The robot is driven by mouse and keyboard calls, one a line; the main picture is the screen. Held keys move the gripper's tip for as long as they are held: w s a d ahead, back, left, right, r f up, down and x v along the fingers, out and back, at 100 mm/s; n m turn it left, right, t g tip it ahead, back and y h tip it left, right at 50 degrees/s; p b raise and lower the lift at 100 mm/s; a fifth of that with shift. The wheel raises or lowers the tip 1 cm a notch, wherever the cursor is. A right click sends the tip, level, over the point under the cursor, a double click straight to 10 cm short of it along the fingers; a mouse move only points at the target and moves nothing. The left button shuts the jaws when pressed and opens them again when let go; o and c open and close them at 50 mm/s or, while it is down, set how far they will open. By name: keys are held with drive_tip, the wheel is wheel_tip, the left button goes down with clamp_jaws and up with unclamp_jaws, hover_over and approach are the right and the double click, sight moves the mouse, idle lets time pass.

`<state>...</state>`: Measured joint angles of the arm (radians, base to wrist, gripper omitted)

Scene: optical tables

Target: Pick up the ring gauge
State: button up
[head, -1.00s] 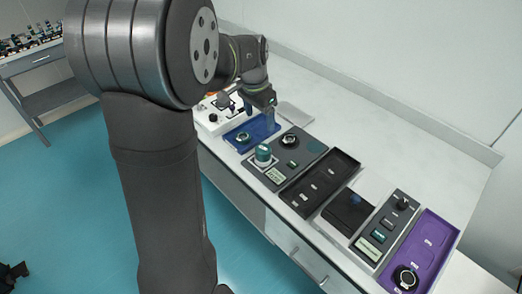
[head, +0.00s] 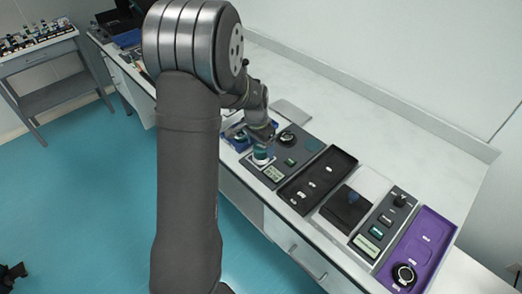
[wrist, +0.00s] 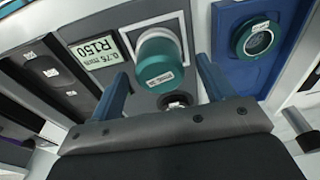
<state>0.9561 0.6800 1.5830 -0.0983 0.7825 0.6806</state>
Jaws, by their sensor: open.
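A teal-capped cylinder (wrist: 160,62) with a white lower part sits on the grey panel (wrist: 100,22) in the wrist view. It also shows in the head view (head: 261,155). A teal ring-shaped piece (wrist: 258,38) with a light centre lies in the blue tray (wrist: 225,72) at the right; I cannot tell for certain which piece is the ring gauge. My gripper (wrist: 161,68) is open, its blue fingers to either side of the teal cap in the picture, with no contact to be made out. In the head view my gripper (head: 264,133) is low over the panel, close to the cylinder.
A dark knob (head: 287,138) stands on the panel. To the right are a black tray (head: 318,176), a black box (head: 346,208), a grey panel with a knob (head: 386,222) and a purple tray (head: 432,233) holding a black ring-shaped piece (head: 404,274). The bench behind is mostly clear.

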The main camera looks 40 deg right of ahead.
drive_tip(key=shift+d+f, duration=0.1)
drive_tip(key=shift+f, duration=0.55)
drive_tip(key=c, duration=1.3)
drive_tip(key=shift+r, duration=0.1)
